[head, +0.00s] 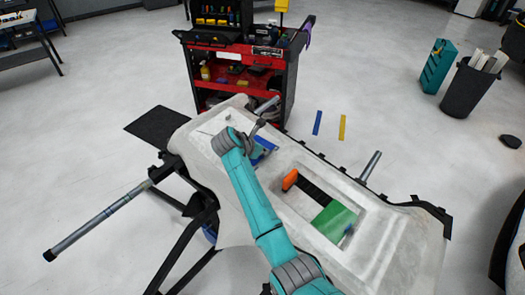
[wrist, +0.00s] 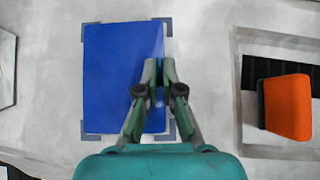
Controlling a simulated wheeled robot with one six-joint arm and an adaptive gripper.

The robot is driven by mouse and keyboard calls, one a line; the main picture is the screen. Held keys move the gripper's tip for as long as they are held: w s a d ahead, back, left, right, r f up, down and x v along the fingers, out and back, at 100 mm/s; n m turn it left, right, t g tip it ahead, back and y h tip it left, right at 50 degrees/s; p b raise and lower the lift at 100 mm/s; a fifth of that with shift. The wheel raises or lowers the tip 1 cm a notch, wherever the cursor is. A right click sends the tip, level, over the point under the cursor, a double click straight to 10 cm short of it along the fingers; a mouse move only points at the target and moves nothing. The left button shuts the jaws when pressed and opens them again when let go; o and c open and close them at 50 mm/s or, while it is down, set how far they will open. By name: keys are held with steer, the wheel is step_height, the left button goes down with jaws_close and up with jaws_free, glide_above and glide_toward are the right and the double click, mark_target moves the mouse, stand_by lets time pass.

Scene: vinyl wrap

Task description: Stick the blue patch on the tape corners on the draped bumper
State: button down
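The blue patch (wrist: 115,75) lies over the pale draped bumper (wrist: 40,40). Grey tape corners show at its edges, such as the top right corner (wrist: 168,27) and the bottom left corner (wrist: 84,130). A paler band runs along the patch's upper right edge. My gripper (wrist: 159,68) is over the patch's right side, fingertips close together with a narrow gap. I cannot tell whether they pinch the patch edge or only hover or press there. In the head view the patch (head: 263,147) is partly hidden by my arm, on the far part of the bumper (head: 390,245).
An orange block (wrist: 288,107) stands in a recess to the right, beside a black strip and a green sheet (head: 335,221). A red tool cart (head: 236,80) stands behind the bumper. Stand bars (head: 95,222) stick out at left. The floor around is mostly open.

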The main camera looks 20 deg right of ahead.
steer(key=shift+f, duration=0.7)
stand_by(1.1)
steer(key=c, duration=1.2)
jaws_free()
steer(key=shift+c, duration=0.2)
steer(key=shift+r, duration=0.15)
steer(key=v, duration=1.2)
